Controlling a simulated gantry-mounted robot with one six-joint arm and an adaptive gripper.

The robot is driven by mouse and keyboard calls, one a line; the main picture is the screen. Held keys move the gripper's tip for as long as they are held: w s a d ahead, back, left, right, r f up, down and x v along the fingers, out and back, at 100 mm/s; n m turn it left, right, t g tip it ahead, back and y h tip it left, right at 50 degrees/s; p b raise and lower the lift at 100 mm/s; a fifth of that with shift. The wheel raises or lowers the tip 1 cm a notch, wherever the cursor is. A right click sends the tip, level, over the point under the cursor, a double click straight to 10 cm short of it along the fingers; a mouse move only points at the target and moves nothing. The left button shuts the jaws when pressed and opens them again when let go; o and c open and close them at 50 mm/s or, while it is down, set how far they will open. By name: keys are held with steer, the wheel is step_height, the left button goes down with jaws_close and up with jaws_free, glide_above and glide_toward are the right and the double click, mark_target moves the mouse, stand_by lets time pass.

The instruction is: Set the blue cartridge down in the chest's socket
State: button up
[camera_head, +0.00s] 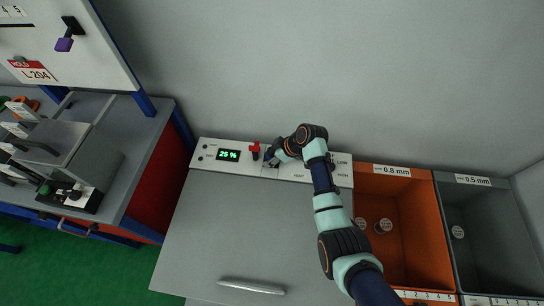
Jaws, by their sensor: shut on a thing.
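The chest (255,225) is a grey-white box with a light control panel along its back edge. My gripper (271,161) is at this panel, just right of a red-topped part, and points down and to the left. It is shut on a small dark blue thing, the blue cartridge (268,155), of which only a little shows. My gripper and arm hide most of it. The socket is not clearly visible; I cannot tell whether the cartridge is in it or just above it.
The panel has a green display (228,155) reading 25 % and a red-topped part (254,150) close by my gripper. An orange bin (405,200) and a grey bin (485,225) stand on the right. A workbench (150,140) is on the left. The chest's lid is clear.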

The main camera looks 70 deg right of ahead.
steer(key=shift+s+a+f, duration=0.15)
steer(key=shift+f, duration=0.35)
steer(key=o, duration=1.3)
steer(key=shift+w, duration=0.2)
steer(key=shift+o, duration=0.2)
steer(key=shift+s, duration=0.1)
steer(key=shift+r, duration=0.1)
steer(key=o, duration=0.3)
steer(key=shift+o, duration=0.2)
steer(key=shift+r, duration=0.1)
